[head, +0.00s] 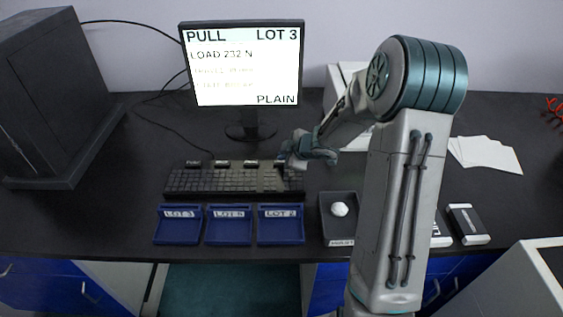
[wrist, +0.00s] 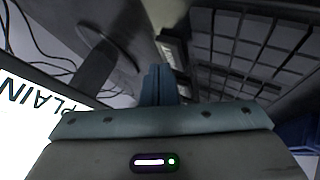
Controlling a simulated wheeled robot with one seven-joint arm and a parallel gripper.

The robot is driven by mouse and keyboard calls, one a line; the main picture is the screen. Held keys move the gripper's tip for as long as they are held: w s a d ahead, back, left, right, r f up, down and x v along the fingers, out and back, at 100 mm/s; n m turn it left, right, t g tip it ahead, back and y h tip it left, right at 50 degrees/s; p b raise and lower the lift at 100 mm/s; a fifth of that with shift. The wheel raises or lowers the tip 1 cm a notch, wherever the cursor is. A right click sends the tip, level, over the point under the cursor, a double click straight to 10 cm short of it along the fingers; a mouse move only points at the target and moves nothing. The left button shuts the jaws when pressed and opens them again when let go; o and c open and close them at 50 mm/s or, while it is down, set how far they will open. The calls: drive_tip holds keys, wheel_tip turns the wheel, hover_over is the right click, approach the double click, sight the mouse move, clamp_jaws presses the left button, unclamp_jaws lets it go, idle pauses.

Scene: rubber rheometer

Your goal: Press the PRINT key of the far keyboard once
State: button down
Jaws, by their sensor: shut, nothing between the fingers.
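A black keyboard (head: 215,182) lies in front of the monitor, with several larger pale-labelled keys (head: 222,163) along its back edge. My gripper (head: 285,163) is over the keyboard's right back end and covers part of that row. In the wrist view my shut, empty fingers (wrist: 158,80) are close to one labelled key (wrist: 172,48), beside the ordinary keys (wrist: 245,45). I cannot read that key's label, nor tell whether the fingertips touch it. Only one keyboard is in view.
The monitor (head: 243,65) reads PULL, LOT 3, LOAD 232 N and PLAIN. Blue trays (head: 229,238) labelled by lot stand in front of the keyboard. A dark tray (head: 338,238) with a white lump is to their right. A black tower (head: 55,95) stands at left.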

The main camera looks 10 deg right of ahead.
drive_tip(key=shift+f+b, duration=0.35)
drive_tip(key=shift+f, duration=0.1)
idle(0.4)
idle(0.3)
drive_tip(key=shift+r+p, duration=0.9)
drive_tip(key=shift+p, duration=0.15)
wheel_tip(320, 180, up, 5)
drive_tip(key=p, duration=0.5)
idle(0.4)
